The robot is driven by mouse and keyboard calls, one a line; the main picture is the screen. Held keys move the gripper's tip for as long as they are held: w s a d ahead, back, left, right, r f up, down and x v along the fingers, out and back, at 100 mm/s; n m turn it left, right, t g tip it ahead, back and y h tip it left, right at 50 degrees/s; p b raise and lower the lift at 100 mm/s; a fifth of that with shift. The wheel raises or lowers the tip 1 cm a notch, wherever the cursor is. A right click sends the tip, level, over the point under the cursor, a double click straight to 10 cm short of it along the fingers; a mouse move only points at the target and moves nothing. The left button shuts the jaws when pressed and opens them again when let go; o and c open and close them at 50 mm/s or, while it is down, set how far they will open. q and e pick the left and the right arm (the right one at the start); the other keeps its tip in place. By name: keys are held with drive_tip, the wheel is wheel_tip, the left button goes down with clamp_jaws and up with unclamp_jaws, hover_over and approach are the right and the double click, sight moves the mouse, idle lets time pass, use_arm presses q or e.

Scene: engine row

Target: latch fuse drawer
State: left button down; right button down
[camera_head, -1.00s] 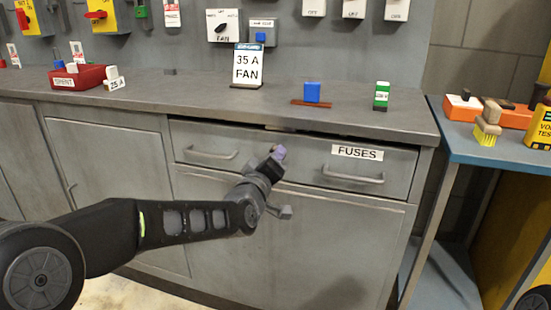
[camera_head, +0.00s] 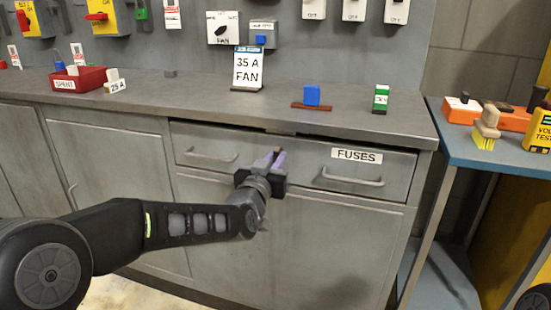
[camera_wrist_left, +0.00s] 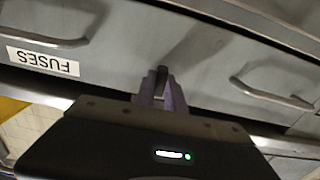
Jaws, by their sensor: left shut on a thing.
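The fuse drawer (camera_head: 310,160) is a wide grey front under the countertop, with a FUSES label (camera_head: 357,155) and two bar handles, left (camera_head: 210,157) and right (camera_head: 352,178). A dark gap shows along its top edge; I cannot tell whether it is fully shut. My left gripper (camera_head: 277,158) is at the drawer's middle, between the handles. In the left wrist view its purple fingers (camera_wrist_left: 162,88) are shut on a small dark latch piece (camera_wrist_left: 162,72) against the drawer front, mostly hidden by the fingers. My right gripper is out of view.
On the countertop (camera_head: 200,95) stand a 35 A FAN sign (camera_head: 247,68), a blue block on a brown strip (camera_head: 312,95), a green fuse (camera_head: 381,98) and a red SPENT tray (camera_head: 80,80). A blue side table (camera_head: 480,150) with tools stands at the right.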

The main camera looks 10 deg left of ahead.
use_arm(q)
drive_tip(key=shift+m, duration=0.3)
drive_tip(key=c, duration=1.4)
unclamp_jaws()
drive_tip(key=s+p, duration=0.1)
drive_tip(key=s, duration=0.6)
drive_tip(key=shift+s+a, duration=0.25)
drive_tip(key=shift+s, duration=0.15)
